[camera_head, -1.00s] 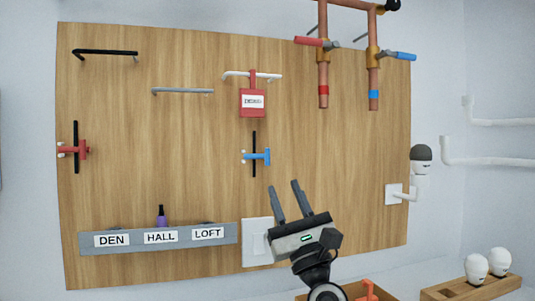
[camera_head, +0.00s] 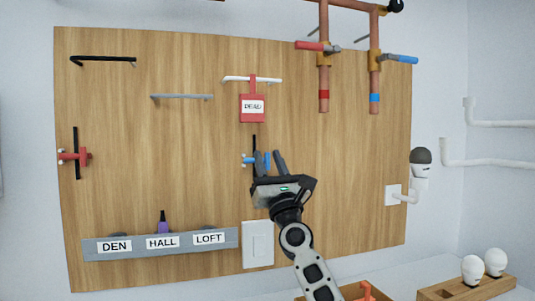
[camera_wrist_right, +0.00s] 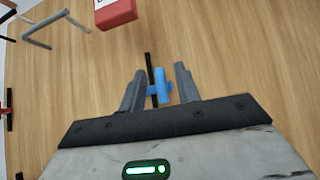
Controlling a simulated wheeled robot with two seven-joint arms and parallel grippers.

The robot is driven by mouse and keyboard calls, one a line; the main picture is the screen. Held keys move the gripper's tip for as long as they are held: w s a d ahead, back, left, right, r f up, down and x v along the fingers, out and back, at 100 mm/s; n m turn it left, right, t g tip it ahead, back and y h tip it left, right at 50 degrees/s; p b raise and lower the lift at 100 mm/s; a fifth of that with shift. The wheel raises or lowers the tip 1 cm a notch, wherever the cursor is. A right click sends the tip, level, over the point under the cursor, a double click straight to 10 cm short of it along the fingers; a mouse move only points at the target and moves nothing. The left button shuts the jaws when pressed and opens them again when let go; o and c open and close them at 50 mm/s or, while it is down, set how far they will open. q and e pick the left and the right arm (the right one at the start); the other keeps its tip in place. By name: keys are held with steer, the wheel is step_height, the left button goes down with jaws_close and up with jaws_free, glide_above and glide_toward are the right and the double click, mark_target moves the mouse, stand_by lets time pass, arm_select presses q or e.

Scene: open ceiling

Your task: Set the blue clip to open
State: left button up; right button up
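The blue clip (camera_head: 249,160) sits on a thin black vertical bar (camera_head: 254,141) on the wooden board, below the red tag. My right gripper (camera_head: 268,155) is in front of it and hides its right part in the head view. In the right wrist view, the blue clip (camera_wrist_right: 160,86) shows between the two grey fingers of the right gripper (camera_wrist_right: 157,80). The fingers are apart, with a gap visible on the right; whether the left finger touches the clip cannot be told. My left gripper is not in view.
A red tag (camera_head: 252,108) hangs from a white rail above the clip. A red clip (camera_head: 75,156) is at the board's left. A white switch plate (camera_head: 257,244) and a labelled grey strip (camera_head: 160,242) are below. Copper pipes (camera_head: 323,75) stand at upper right.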

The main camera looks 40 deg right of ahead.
steer(key=shift+w+d+r, duration=0.1)
steer(key=shift+w+r, duration=0.35)
jaws_close()
